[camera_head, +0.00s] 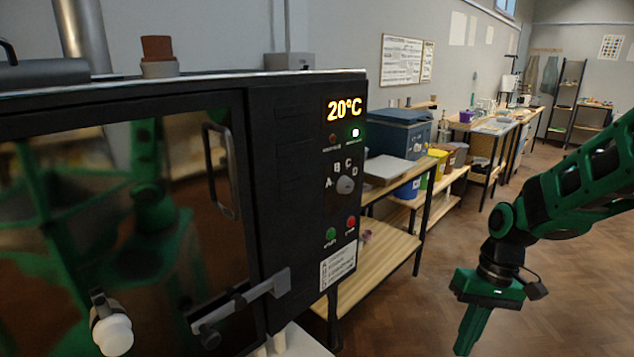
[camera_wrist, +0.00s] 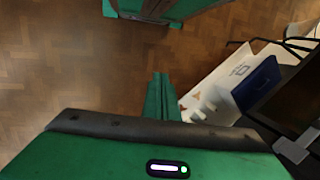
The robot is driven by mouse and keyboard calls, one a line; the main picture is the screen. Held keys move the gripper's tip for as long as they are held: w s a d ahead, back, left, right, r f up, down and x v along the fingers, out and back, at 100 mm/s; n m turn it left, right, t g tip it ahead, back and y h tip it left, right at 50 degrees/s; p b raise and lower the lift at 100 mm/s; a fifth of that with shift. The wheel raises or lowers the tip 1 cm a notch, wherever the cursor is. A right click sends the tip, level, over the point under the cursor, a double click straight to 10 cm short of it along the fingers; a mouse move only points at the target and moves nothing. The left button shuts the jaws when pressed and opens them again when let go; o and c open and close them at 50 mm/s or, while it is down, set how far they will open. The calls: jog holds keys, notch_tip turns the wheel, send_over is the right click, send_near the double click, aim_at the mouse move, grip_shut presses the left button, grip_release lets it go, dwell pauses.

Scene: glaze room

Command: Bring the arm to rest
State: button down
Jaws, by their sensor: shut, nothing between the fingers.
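My green arm reaches in from the right side of the head view, with its wrist turned down. My gripper (camera_head: 468,340) hangs over the open floor, to the right of the kiln and apart from it; its lower end is near the picture's bottom edge. In the wrist view my gripper (camera_wrist: 160,88) shows its two green fingers together, with nothing between them, pointing at the wooden floor (camera_wrist: 60,70).
A black kiln (camera_head: 290,190) with a glass door, handle, latch bar and a 20°C display fills the left. Wooden benches (camera_head: 385,252) with tubs and a blue-grey box (camera_head: 398,135) stand behind it. Shelves (camera_head: 567,105) stand far back. Floor (camera_head: 570,275) at right is clear.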

jog(key=s+d+r+m+t+h, duration=0.1)
jog(key=s+d+r+m, duration=0.2)
jog(key=s, duration=0.5)
jog(key=s+d+r+m+t+h, duration=0.1)
jog(key=s+d+r+m, duration=0.2)
jog(key=s+d+r, duration=0.2)
jog(key=s+d, duration=0.3)
jog(key=shift+d+r, duration=0.3)
